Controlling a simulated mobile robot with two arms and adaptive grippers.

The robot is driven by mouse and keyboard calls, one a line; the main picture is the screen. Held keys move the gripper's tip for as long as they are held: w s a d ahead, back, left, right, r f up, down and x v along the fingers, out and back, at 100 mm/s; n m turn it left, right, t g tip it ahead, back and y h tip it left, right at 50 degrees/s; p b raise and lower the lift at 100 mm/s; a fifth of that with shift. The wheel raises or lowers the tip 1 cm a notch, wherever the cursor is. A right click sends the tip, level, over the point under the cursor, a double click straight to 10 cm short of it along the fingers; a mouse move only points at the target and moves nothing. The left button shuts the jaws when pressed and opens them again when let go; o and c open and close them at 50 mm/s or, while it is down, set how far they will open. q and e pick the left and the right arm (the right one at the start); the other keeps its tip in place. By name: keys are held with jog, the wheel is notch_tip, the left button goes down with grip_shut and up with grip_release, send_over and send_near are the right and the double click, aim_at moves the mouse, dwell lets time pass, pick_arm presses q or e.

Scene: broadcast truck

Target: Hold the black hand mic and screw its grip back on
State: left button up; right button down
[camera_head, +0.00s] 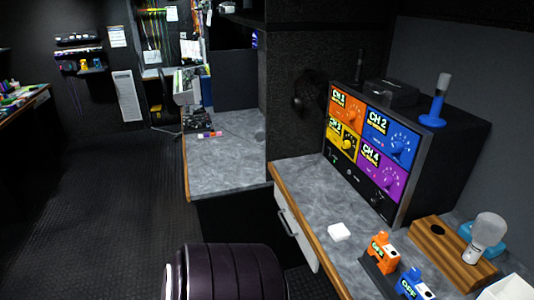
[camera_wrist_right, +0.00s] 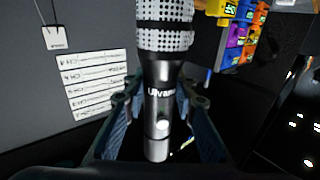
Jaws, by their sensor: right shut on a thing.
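The black hand mic (camera_wrist_right: 162,75) stands upright in the right wrist view, with a silver mesh head at the top, pale lettering, a light round button on its body and a silvery lower end. My right gripper (camera_wrist_right: 160,104) is shut on its body, one finger on each side. I cannot tell whether a separate grip piece shows. Neither gripper shows in the head view, and my left gripper is in neither view.
In the head view, a grey worktop (camera_head: 300,200) carries a four-colour CH screen (camera_head: 370,145), a wooden holder block (camera_head: 445,250) and orange (camera_head: 382,250) and blue (camera_head: 412,285) units. A dark ribbed rounded object (camera_head: 230,270) is at the bottom. Open floor (camera_head: 110,200) lies left.

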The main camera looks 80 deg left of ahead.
jog(key=shift+w+d+r, duration=0.1)
jog(key=shift+w+d, duration=0.2)
jog(key=shift+d, duration=0.05)
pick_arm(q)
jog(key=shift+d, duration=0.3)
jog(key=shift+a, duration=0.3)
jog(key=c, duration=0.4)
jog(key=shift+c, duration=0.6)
pick_arm(e)
jog(key=w+d+r+m+t+h, duration=0.1)
jog(key=d+m+t+h, duration=0.3)
jog(key=d+m+h, duration=0.4)
jog(key=d+h, duration=0.3)
jog(key=d, duration=0.2)
jog(key=shift+w+d+r+h, duration=0.15)
jog(key=shift+w+r+h, duration=0.15)
jog(key=shift+r, duration=0.1)
